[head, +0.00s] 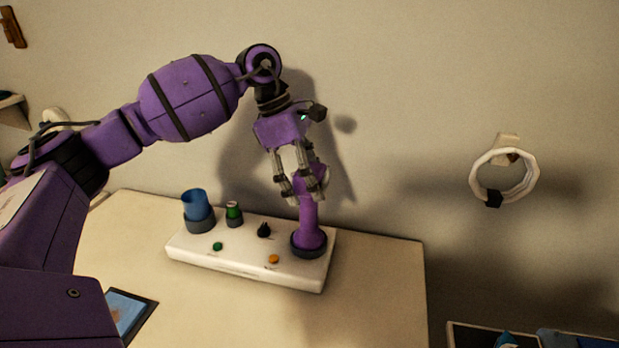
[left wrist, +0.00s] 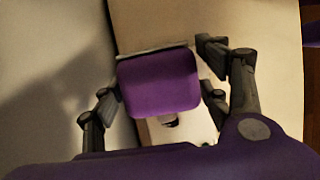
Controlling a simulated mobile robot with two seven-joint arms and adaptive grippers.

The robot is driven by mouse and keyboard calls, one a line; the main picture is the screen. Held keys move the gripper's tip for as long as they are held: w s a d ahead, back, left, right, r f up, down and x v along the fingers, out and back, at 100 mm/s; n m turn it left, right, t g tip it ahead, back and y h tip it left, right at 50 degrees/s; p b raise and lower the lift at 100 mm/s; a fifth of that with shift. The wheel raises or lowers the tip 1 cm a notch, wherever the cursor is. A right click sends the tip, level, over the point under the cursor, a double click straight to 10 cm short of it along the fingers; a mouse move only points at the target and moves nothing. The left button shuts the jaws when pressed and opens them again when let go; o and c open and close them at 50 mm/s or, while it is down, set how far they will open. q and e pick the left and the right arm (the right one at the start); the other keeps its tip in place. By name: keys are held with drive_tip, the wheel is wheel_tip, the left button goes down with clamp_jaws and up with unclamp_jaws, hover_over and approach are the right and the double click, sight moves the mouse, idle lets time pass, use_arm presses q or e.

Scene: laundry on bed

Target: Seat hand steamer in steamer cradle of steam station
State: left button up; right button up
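The purple hand steamer (head: 309,215) stands upright with its lower end in the dark round steamer cradle (head: 309,246) at the right end of the white steam station (head: 240,264). My left gripper (head: 304,192) points down over the steamer's top, its fingers spread to either side. In the left wrist view the steamer's purple top (left wrist: 158,82) lies between the fingers, with small gaps showing beside it. Whether a finger still touches it is hard to tell. The inside of the cradle is hidden. My right gripper is not in view.
The station also holds a blue cup (head: 195,205), a green bottle (head: 234,212), a black knob (head: 264,230) and green and orange buttons. A white ring (head: 504,176) hangs on the wall. The tabletop (head: 380,290) is clear right of the station. A dark-framed tablet (head: 130,312) lies front left.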

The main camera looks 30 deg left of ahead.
use_arm(q)
drive_tip(key=shift+o, duration=0.5)
drive_tip(key=shift+f, duration=0.1)
drive_tip(key=v, duration=1.2)
